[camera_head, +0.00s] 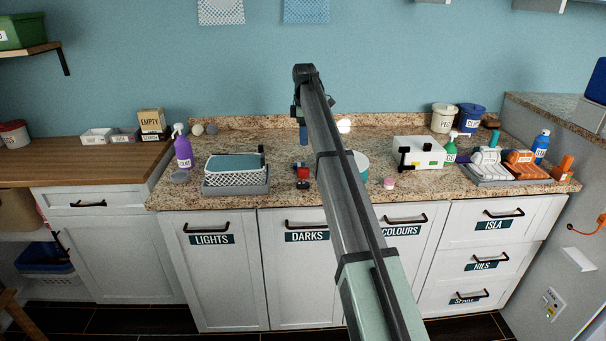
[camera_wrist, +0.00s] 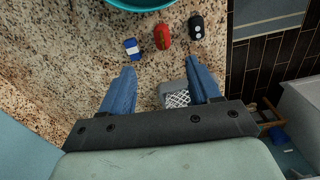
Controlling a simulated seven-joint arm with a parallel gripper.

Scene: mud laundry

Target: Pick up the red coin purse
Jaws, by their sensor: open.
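The red coin purse (camera_head: 304,173) lies on the granite counter near its front edge, between a blue item (camera_head: 297,164) and a dark item (camera_head: 303,185). In the wrist view the red coin purse (camera_wrist: 162,37) lies beyond the fingertips, with the blue item (camera_wrist: 132,49) to its left and the black item (camera_wrist: 196,27) to its right. My gripper (camera_wrist: 161,78) is open and empty, its two blue fingers apart. In the head view my gripper (camera_head: 303,134) hangs over the back of the counter, behind the purse. Nothing covers the purse in either view.
A white mesh basket (camera_head: 236,178) on a grey tray stands left of the purse. A teal-lined bowl (camera_head: 361,160) is to the right, partly behind my arm; it also shows in the wrist view (camera_wrist: 138,4). A white box (camera_head: 419,153) stands further right.

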